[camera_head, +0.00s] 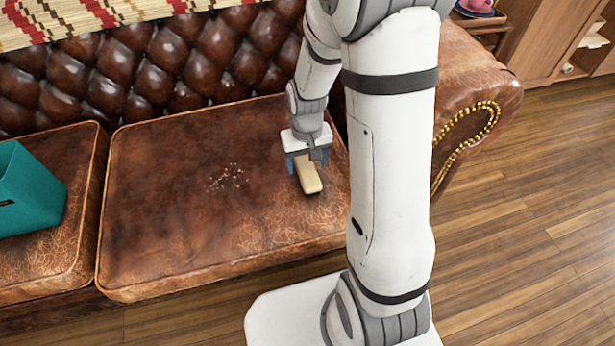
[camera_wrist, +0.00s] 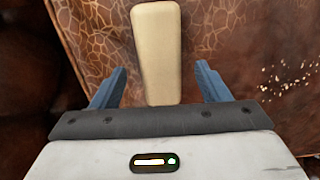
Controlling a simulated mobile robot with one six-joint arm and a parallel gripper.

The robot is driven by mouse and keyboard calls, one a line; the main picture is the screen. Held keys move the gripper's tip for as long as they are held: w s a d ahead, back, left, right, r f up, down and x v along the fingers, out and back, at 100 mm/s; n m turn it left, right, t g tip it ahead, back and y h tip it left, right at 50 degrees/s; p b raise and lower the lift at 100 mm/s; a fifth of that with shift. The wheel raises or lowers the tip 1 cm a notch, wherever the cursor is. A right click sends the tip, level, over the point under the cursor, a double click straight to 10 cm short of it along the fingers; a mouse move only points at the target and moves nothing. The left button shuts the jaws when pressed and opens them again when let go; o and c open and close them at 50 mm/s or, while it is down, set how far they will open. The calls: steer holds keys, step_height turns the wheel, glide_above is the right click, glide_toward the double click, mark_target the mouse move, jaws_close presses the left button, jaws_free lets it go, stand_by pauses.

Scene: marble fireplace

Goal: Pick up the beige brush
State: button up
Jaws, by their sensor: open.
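The beige brush (camera_head: 308,174) lies on the brown leather sofa cushion (camera_head: 200,240), near the cushion's right side. In the wrist view the brush (camera_wrist: 157,50) is a long beige block, running from the top edge down to between the fingers. My gripper (camera_head: 304,160) is over the brush's far end. In the wrist view my gripper (camera_wrist: 160,80) is open, with one blue finger on each side of the brush and a gap on both sides. The near end of the brush is hidden by the gripper body in the wrist view.
Pale crumbs (camera_head: 226,177) are scattered on the cushion left of the brush. A teal container (camera_head: 28,190) sits on the left cushion. The tufted backrest (camera_head: 150,65) rises behind, and the sofa's armrest (camera_head: 470,95) is on the right. Wooden floor (camera_head: 520,250) is clear at right.

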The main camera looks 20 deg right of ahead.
mark_target(307, 168)
steer(key=shift+f, duration=0.9)
steer(key=shift+r, duration=0.1)
steer(key=c, duration=1.2)
step_height(307, 168, up, 10)
steer(key=p, duration=0.4)
